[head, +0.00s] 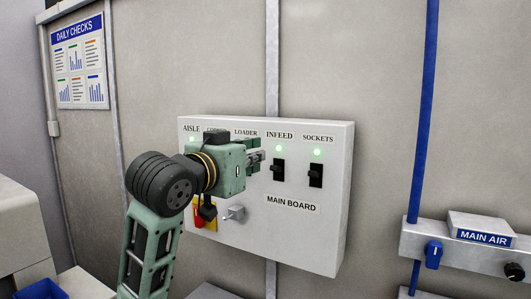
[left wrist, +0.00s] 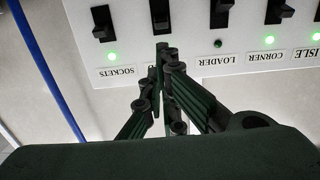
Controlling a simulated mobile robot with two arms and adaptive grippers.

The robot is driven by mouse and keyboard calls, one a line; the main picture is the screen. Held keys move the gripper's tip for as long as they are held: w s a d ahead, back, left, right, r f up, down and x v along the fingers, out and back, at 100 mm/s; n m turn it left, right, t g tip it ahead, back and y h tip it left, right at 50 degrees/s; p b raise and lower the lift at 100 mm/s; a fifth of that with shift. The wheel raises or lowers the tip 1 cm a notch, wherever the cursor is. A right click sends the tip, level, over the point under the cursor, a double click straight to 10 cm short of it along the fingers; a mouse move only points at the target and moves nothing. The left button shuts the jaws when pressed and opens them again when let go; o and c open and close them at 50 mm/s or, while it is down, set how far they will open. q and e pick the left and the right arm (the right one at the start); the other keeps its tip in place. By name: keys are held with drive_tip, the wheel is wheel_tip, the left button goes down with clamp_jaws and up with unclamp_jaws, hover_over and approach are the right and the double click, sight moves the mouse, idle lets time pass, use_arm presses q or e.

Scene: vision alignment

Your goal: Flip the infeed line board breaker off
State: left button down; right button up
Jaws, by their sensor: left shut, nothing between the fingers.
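The infeed breaker (head: 278,170) is a black lever switch on the white main board (head: 310,235), under the INFEED label. Its green lamp (head: 279,148) is lit. My left gripper (head: 261,158) is shut and empty, with its tips just left of the infeed breaker in the head view. In the left wrist view, which shows the board upside down, the closed fingertips (left wrist: 162,48) lie in front of the board near the infeed breaker (left wrist: 160,16). They cover the INFEED label. I cannot tell whether they touch the board. My right gripper is not in view.
The sockets breaker (head: 316,175), lamp lit, is right of infeed. The loader lamp (left wrist: 217,43) is dark. A grey handle (head: 234,213) and a partly hidden red-yellow switch (head: 199,218) sit lower on the board. A blue pipe (head: 424,110) and main air unit (head: 470,250) are at right.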

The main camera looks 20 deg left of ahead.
sight(276, 169)
use_arm(q)
drive_tip(key=w+p, duration=0.1)
drive_tip(key=w, duration=0.2)
drive_tip(key=w+p, duration=0.1)
drive_tip(key=w, duration=0.2)
drive_tip(key=w+d+p, duration=0.1)
drive_tip(key=w, duration=0.2)
drive_tip(key=shift+f, duration=0.25)
